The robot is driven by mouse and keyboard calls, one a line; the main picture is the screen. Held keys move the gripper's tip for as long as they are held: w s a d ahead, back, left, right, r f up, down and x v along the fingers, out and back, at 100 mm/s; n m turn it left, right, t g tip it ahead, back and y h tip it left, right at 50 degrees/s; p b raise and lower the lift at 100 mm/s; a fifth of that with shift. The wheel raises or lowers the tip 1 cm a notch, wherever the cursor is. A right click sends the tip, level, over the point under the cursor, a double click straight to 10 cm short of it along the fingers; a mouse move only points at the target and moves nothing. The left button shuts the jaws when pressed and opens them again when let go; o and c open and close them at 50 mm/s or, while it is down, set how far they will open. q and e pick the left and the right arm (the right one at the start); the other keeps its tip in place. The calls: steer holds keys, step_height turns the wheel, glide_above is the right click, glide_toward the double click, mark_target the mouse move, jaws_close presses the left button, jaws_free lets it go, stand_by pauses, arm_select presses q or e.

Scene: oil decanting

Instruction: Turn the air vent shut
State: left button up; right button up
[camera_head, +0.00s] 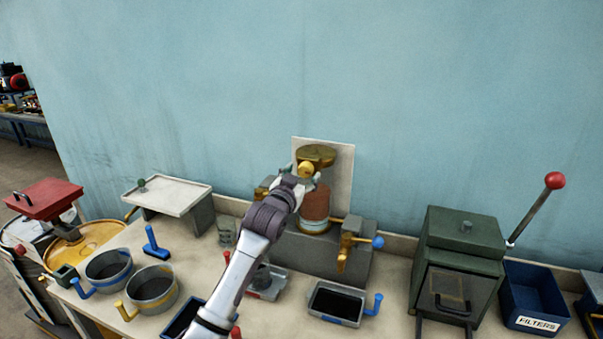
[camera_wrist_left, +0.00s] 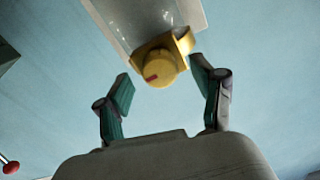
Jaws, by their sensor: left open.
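The air vent is a round yellow knob (camera_wrist_left: 159,68) with a red mark on its face. In the left wrist view it sits on a yellow fitting beside a clear, pale body. In the head view the knob (camera_head: 306,170) shows at the gripper, below the brass top (camera_head: 317,154) of a vessel with a reddish-brown lower part (camera_head: 315,206). My left gripper (camera_wrist_left: 161,84) is open, with one finger on each side of the knob and gaps between. It also shows in the head view (camera_head: 299,176), hiding part of the vessel. My right gripper is not in view.
A brass tap with a blue ball handle (camera_head: 376,242) is right of the vessel. A green box (camera_head: 463,243) with a red-knobbed lever stands further right, beside a blue filters bin (camera_head: 534,297). Pans (camera_head: 152,286) and trays (camera_head: 337,303) crowd the bench front. A blue wall is behind.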

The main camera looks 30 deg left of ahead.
arm_select(q)
steer(key=c, duration=1.1)
steer(key=shift+c, duration=0.2)
steer(key=shift+n, duration=0.4)
steer(key=n+p, duration=0.1)
steer(key=n, duration=0.3)
steer(key=shift+n, duration=0.3)
steer(key=n+p, duration=0.2)
steer(key=n, duration=0.7)
steer(key=shift+p, duration=0.3)
steer(key=shift+n, duration=1.7)
